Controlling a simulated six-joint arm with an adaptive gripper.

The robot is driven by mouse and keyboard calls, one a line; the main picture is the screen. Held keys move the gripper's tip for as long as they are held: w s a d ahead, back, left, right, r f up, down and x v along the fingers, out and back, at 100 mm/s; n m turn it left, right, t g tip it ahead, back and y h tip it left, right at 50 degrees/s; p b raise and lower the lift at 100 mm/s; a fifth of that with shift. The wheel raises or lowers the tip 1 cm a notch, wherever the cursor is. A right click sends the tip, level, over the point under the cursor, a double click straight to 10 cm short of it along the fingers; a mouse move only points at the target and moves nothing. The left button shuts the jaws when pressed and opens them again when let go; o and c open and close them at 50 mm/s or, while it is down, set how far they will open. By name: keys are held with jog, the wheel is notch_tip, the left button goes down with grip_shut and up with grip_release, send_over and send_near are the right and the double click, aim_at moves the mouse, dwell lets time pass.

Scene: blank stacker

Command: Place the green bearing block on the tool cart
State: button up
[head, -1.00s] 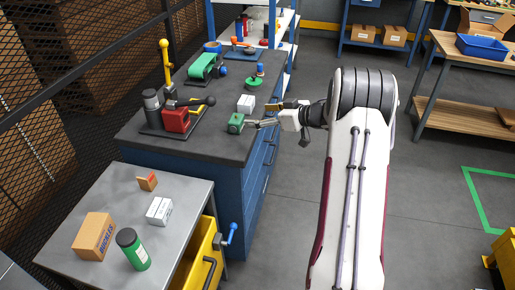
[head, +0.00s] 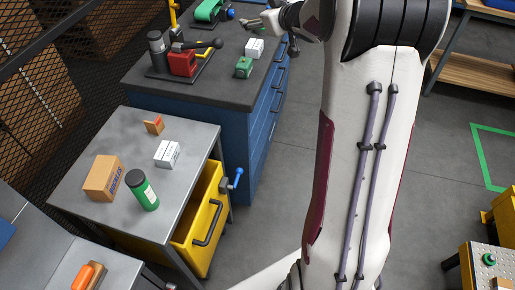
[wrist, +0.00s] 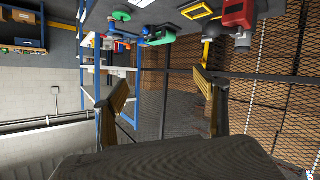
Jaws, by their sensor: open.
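The green bearing block (head: 243,67) sits on the dark top of the blue workbench, near its right edge and in front of a small white box. The tool cart (head: 85,150) stands nearer, at left, with a grey top and an open yellow drawer. I cannot make out the block in the wrist view.
On the cart are a cardboard box (head: 102,178), a green bottle (head: 142,190), a white box (head: 167,154) and a small orange-brown block (head: 154,125). The cart's front right top is bare. A red vise (head: 183,63) stands on the bench. Mesh fencing (head: 45,60) runs along the left.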

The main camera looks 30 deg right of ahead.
jog(key=s+a+r+m+g+h, duration=0.1)
jog(key=s+a+r+m+h, duration=0.2)
jog(key=s, duration=0.4)
jog(key=s+a+r+g, duration=0.2)
jog(key=s+a+r, duration=0.1)
jog(key=s+a, duration=0.3)
jog(key=s+a+f+g+y, duration=0.1)
jog(key=s+a+f, duration=0.2)
jog(key=s, duration=0.7)
jog(key=s+a+f+g+y, duration=0.2)
jog(key=s+a+f, duration=0.1)
jog(key=s+a, duration=0.5)
jog(key=s+a+f+g+y, duration=0.1)
jog(key=s+a, duration=0.4)
jog(key=s, duration=0.6)
notch_tip(320, 180, down, 3)
jog(key=shift+s+a+r+n+g, duration=0.1)
jog(key=shift+s+a+n+g, duration=0.2)
jog(key=shift+s+n+g, duration=0.15)
